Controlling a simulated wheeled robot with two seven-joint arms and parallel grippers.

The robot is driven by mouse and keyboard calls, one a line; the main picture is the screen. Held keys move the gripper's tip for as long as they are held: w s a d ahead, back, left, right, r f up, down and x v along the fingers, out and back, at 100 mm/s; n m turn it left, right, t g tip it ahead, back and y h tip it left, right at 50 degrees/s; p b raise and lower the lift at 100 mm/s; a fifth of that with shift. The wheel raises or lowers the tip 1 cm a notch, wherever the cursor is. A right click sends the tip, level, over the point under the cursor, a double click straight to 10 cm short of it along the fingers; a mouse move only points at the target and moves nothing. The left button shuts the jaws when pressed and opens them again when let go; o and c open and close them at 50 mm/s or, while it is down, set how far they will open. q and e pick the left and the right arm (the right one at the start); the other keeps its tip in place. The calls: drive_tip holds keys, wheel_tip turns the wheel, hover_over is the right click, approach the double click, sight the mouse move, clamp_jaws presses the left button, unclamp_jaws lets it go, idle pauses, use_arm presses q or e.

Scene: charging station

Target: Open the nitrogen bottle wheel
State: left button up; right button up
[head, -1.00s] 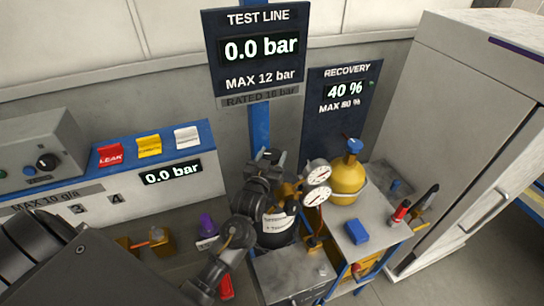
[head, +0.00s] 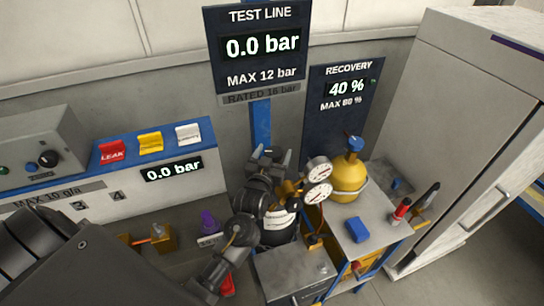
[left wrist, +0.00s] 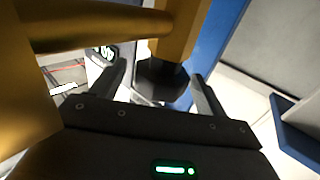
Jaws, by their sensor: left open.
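The nitrogen bottle (head: 279,236) is the dark cylinder with a white label, standing behind the small grey-topped cabinet. Its top is mostly hidden by my left arm and gripper. My left gripper (head: 277,157) is open over the bottle top, beside the brass regulator and its two round gauges (head: 318,181). In the left wrist view, a dark faceted knob (left wrist: 161,84) on a brass body shows between the open fingers (left wrist: 158,70). It is not gripped. I cannot tell whether this knob is the bottle wheel. My right gripper is not in view.
A yellow recovery cylinder (head: 347,178) with a blue top stands right of the gauges. A cart top (head: 375,238) holds a blue block (head: 356,230) and a red-handled tool. A tall grey cabinet (head: 455,120) bounds the right. The test line display (head: 262,48) reads 0.0 bar.

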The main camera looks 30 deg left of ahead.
use_arm(q)
drive_tip(key=shift+s+d+f, duration=0.1)
drive_tip(key=shift+s+f, duration=0.1)
drive_tip(key=shift+s, duration=0.1)
drive_tip(key=s+d+b, duration=0.2)
drive_tip(key=s+b, duration=0.2)
drive_tip(key=s, duration=0.6)
drive_tip(key=shift+r, duration=0.2)
